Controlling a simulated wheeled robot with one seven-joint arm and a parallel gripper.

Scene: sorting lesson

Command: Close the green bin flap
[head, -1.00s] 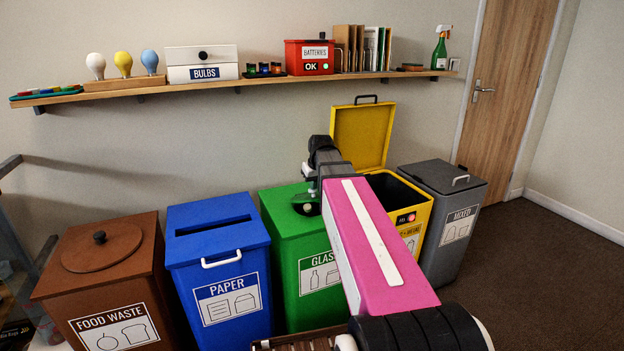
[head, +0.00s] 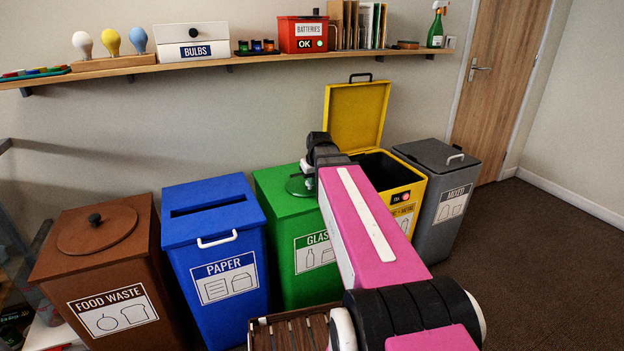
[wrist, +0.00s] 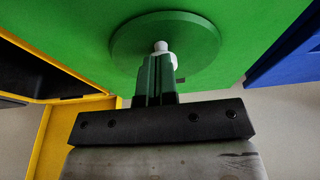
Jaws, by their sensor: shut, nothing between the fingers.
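The green GLASS bin (head: 306,262) stands between the blue and yellow bins in the head view. Its round dark-green flap (head: 296,187) is on the lid and is partly hidden by my arm. In the wrist view the flap (wrist: 190,48) looks flat against the green lid (wrist: 75,30), with no dark opening visible around it. My gripper (wrist: 160,48) is shut and empty, with its pale tip over the middle of the flap. The tip seems to touch or nearly touch it; I cannot tell which. In the head view my gripper (head: 308,176) is at the flap.
The yellow bin (head: 405,200) right of the green one has its lid (head: 356,115) raised. The blue PAPER bin (head: 215,250) and brown bin (head: 110,270) stand left, the grey MIXED bin (head: 447,205) right. A wall shelf (head: 190,64) runs behind. Floor is clear at right.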

